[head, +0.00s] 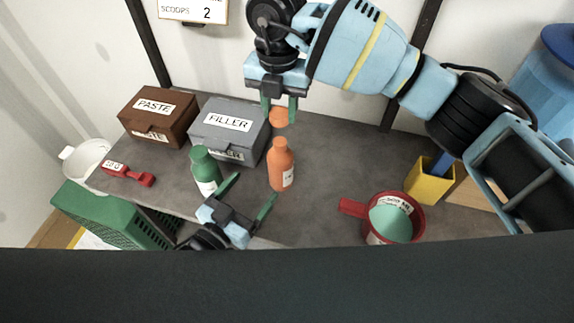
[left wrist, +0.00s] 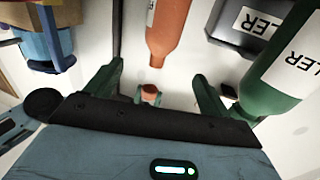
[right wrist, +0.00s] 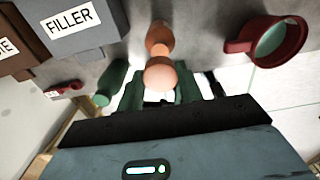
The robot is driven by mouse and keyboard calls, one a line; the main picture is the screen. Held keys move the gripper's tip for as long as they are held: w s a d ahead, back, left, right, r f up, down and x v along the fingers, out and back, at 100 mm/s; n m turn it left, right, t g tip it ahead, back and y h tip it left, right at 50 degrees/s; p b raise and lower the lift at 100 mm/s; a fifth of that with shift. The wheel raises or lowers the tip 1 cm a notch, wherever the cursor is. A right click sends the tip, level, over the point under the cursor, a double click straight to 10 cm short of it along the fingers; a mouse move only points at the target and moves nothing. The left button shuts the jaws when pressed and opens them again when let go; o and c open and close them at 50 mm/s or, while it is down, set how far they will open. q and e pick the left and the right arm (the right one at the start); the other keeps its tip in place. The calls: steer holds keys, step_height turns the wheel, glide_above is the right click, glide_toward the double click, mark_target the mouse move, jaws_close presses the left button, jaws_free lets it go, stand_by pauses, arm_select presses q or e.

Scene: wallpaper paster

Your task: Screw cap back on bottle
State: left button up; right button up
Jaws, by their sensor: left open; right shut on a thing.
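The orange bottle (head: 282,170) stands upright on the grey table with a white label. In the left wrist view it appears upside down, its neck (left wrist: 157,58) bare. My right gripper (head: 279,112) is shut on the orange cap (head: 279,120), held above and behind the bottle, apart from it. The cap also shows large in the right wrist view (right wrist: 160,75), with the bottle (right wrist: 160,36) beyond it. My left gripper (head: 248,194) is open and empty, low at the front left of the bottle, its fingers spread toward it. I cannot tell if they touch it.
A green bottle (head: 204,172) stands close left of my left gripper. A grey FILLER box (head: 226,130) and brown PASTE box (head: 157,118) stand behind left. A red scoop (head: 128,175) lies left. A red-rimmed cup (head: 418,222) and yellow holder (head: 424,184) stand right. The table between bottle and cup is clear.

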mark_target(273, 162)
steer(key=shift+a, duration=0.1)
arm_select(q)
steer(key=x, duration=1.2)
steer(key=shift+a, duration=0.1)
steer(key=c, duration=1.5)
arm_select(e)
steer(key=shift+f, duration=2.5)
steer(key=shift+f, duration=0.1)
steer(key=shift+f, duration=0.8)
steer(key=shift+f, duration=0.55)
